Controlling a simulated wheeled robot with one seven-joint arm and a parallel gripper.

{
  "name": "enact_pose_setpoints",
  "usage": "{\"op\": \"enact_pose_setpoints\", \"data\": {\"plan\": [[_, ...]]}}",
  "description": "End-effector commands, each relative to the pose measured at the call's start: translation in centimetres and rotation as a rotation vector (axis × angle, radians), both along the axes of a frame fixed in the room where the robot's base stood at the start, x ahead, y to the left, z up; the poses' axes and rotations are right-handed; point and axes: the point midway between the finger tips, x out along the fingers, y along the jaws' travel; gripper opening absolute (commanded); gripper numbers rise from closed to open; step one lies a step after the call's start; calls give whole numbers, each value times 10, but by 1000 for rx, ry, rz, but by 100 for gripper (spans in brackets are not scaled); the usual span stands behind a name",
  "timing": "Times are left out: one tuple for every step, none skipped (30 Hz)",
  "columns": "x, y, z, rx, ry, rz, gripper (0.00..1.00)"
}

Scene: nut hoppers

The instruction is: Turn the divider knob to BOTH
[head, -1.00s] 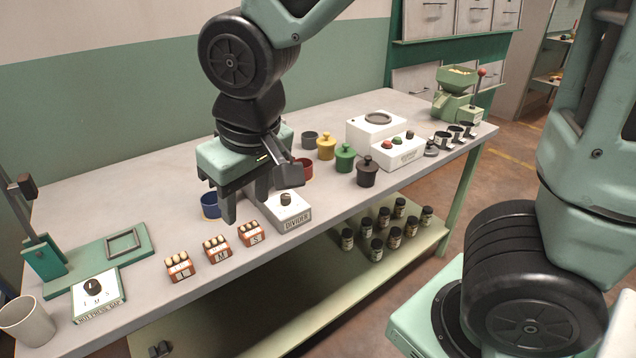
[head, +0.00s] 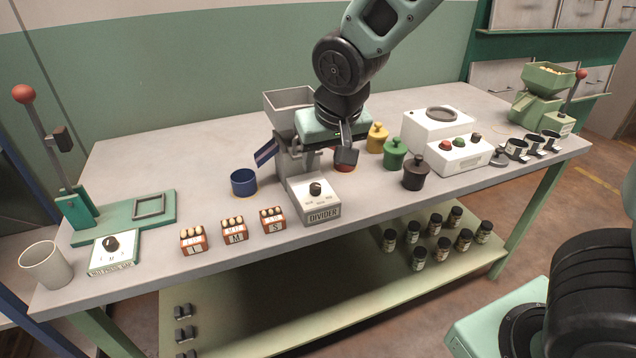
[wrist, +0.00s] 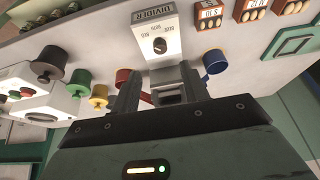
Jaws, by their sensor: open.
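The white divider box (head: 322,213), labelled DIVIDER, stands near the table's front edge. Its black knob (head: 316,188) is on the sloped top and also shows in the wrist view (wrist: 160,46). A grey hopper (head: 288,99) with a chute stands behind the box, partly hidden by my gripper. My gripper (wrist: 158,82) is open and empty, pointing down above and behind the divider box. Its fingers are apart from the knob.
A blue cup (head: 243,183) stands left of the chute and a red cup (head: 344,163) right of it. Orange nut boxes labelled L, M and S (head: 233,231) line the front left. Yellow, green (head: 394,154) and black canisters stand to the right.

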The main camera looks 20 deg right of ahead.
Motion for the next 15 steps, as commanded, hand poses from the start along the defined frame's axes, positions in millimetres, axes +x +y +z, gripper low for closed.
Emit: {"op": "enact_pose_setpoints", "data": {"plan": [[3,-1,-13,-4,6,-2,45],[6,-1,-18,-3,5,-1,45],[9,-1,-26,-4,5,-2,45],[12,-1,-32,-3,5,-2,45],[14,-1,-37,-2,5,-2,45],[17,-1,-44,-3,5,-2,45],[19,-1,-49,-2,4,-2,45],[21,-1,-54,-3,4,-1,45],[23,-1,-60,-2,4,-1,45],[25,-1,-64,-2,4,-1,45],[27,-1,-68,-2,3,-1,45],[29,-1,-72,-1,3,-2,45],[30,-1,-75,-1,2,-2,45],[31,-1,-77,-1,2,-1,45],[33,-1,-80,-1,2,-1,45]]}}
